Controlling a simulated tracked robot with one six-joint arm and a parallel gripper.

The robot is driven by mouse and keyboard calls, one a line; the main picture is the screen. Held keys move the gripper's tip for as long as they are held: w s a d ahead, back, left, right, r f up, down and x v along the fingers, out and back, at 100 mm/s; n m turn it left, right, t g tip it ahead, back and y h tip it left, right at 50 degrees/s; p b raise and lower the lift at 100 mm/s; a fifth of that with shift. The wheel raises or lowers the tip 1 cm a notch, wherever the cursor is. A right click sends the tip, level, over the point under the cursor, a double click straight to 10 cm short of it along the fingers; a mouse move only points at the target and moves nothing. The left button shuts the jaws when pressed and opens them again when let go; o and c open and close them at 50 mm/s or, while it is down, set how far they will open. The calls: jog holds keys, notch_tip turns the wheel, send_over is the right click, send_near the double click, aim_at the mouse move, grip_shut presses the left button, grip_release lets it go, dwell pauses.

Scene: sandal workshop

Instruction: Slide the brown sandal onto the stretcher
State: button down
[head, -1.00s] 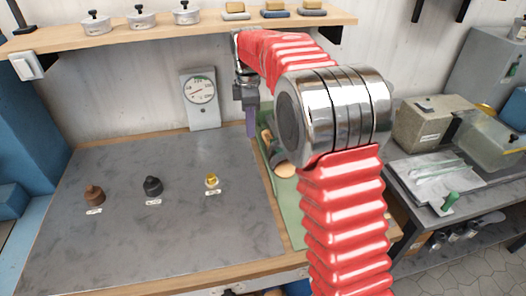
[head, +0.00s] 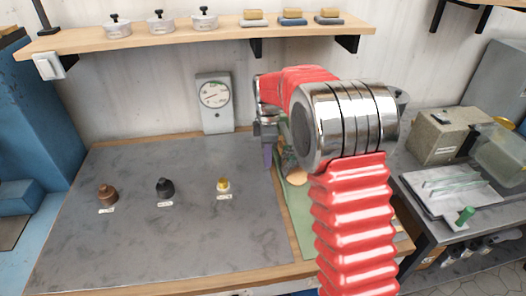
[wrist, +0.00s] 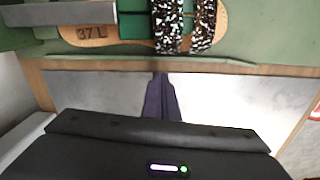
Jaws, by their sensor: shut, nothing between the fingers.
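My gripper (head: 268,153) has slim purple fingers and is shut and empty above the back right part of the bench. In the wrist view its fingers (wrist: 162,97) point toward a sandal, with a gap between. The sandal has a tan sole (wrist: 90,34) marked "37 L" and black-and-white speckled straps (wrist: 203,25). It lies on a green surface and is cut off by the top edge. A grey bar (wrist: 60,12) crosses over part of it. In the head view a tan piece (head: 297,174) shows on the green surface, mostly hidden behind my arm. I cannot clearly identify a brown sandal or the stretcher.
The green surface (head: 296,222) has a raised edge. Left of it, the grey bench top (head: 150,240) is mostly clear, with brown (head: 107,196), black (head: 165,189) and gold-topped (head: 223,185) small pieces. A dial gauge (head: 214,100) stands behind. A shelf (head: 190,38) runs above.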

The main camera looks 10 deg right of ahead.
aim_at(284, 155)
jog(key=shift+s+d+r, duration=0.1)
jog(key=shift+s+d, duration=0.1)
jog(key=shift+d, duration=1.2)
jog(key=shift+d, duration=0.15)
jog(key=shift+s+d, duration=0.15)
jog(key=shift+d, duration=0.85)
jog(key=a, duration=0.4)
jog(key=shift+w+a, duration=0.3)
notch_tip(284, 155, up, 10)
jog(key=shift+a, duration=0.1)
